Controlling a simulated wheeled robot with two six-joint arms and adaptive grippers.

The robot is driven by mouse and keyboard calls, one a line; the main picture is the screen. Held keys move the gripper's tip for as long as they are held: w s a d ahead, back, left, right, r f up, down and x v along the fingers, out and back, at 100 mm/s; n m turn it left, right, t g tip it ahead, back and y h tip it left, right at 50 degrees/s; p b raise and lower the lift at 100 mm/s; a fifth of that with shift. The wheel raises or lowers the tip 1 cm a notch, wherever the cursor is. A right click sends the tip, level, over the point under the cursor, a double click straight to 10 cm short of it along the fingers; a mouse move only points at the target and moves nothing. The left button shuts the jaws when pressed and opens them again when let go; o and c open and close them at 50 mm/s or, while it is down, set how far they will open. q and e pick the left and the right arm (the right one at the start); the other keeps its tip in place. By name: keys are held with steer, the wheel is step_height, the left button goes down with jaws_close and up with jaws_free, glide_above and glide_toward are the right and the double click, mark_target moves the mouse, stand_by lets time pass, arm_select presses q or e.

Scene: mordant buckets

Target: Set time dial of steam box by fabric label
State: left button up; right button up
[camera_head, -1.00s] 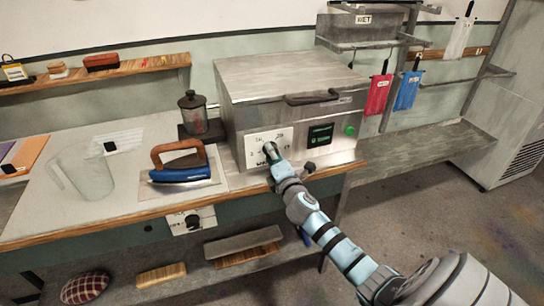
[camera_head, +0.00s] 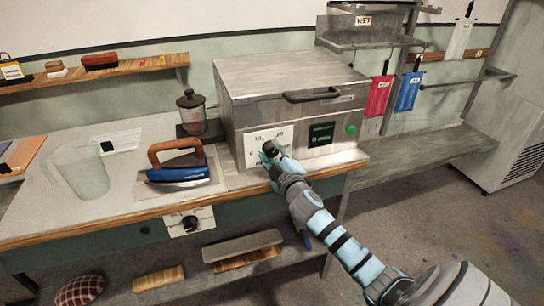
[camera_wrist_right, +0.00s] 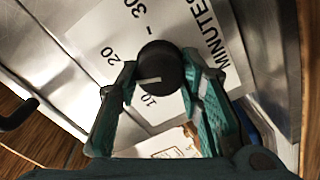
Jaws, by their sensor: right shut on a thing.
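The steam box (camera_head: 290,90) is a grey metal box at the back of the bench, with its lid shut. Its black time dial (camera_wrist_right: 160,68) sits on a white plate (camera_head: 255,140) marked 10, 20, 30 and MINUTES. My right gripper (camera_head: 270,153) is shut on the dial, with a teal finger on each side in the wrist view (camera_wrist_right: 160,85). The dial's white pointer line points left in that view, toward the side of 10 and 20; the exact setting is unclear. Red (camera_head: 379,96) and blue (camera_head: 408,92) fabrics hang at the right with small white labels, too small to read. My left gripper is out of view.
A blue iron (camera_head: 178,172) and a clear jug (camera_head: 82,172) stand left of the box. A dark-lidded jar (camera_head: 192,115) is close to the box's left side. A second knob (camera_head: 190,223) is on the bench front. A low shelf (camera_head: 430,155) at right is clear.

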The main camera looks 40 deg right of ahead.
steer(key=shift+f+m+b, duration=0.1)
steer(key=shift+m+b, duration=0.2)
steer(key=shift+m, duration=0.7)
steer(key=o, duration=1.2)
steer(key=shift+c, duration=0.2)
steer(key=v, duration=1.2)
steer(key=shift+d, duration=0.1)
